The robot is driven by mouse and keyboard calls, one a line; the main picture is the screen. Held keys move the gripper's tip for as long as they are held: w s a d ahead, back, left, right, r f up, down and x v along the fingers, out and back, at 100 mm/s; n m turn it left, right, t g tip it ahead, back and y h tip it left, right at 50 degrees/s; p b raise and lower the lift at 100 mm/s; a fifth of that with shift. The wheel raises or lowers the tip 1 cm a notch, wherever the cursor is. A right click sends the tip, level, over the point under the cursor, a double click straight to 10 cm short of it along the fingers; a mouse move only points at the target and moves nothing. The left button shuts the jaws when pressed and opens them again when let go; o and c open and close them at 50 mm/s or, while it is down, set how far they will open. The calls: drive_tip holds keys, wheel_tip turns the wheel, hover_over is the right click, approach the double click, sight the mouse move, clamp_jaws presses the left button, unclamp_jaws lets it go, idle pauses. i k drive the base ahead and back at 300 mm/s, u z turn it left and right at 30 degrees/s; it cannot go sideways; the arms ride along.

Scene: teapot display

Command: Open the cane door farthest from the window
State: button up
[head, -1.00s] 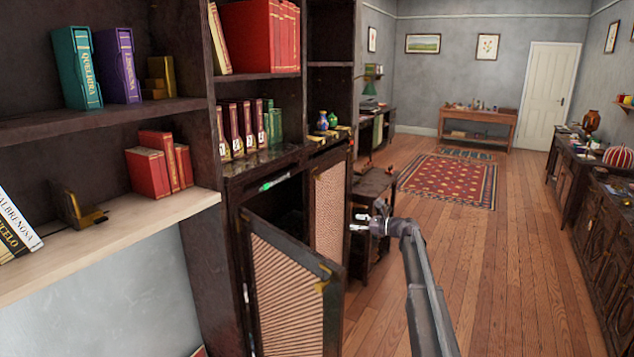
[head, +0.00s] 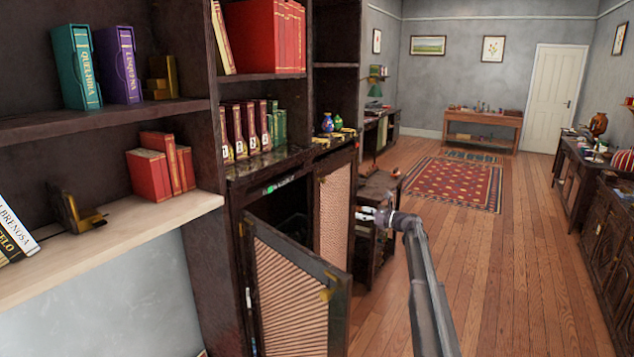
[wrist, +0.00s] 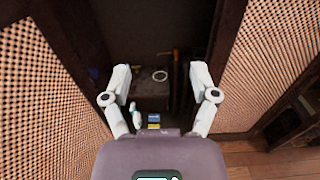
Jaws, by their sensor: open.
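The nearer cane door (head: 295,290) of the dark bookcase cabinet stands swung outward, with brass-coloured fittings on its free edge. The farther cane door (head: 333,213) is beyond the dark opening; I cannot tell whether it is fully closed. My gripper (head: 368,214) is to the right of the opening, beyond the open door's free edge in the head view. In the wrist view my gripper (wrist: 161,76) is open and empty, its fingers facing the dark cabinet inside. One cane panel (wrist: 45,90) shows on the left and another (wrist: 270,65) on the right. No window is in view.
A green-and-white item (head: 278,185) is at the top of the opening. Small vases (head: 328,122) stand on the counter above. A dark low stand (head: 380,190) is close behind my gripper. Wooden floor (head: 500,270) to the right is free.

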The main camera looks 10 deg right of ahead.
sight(333, 184)
drive_tip(key=i, duration=0.9)
drive_tip(key=z, duration=0.05)
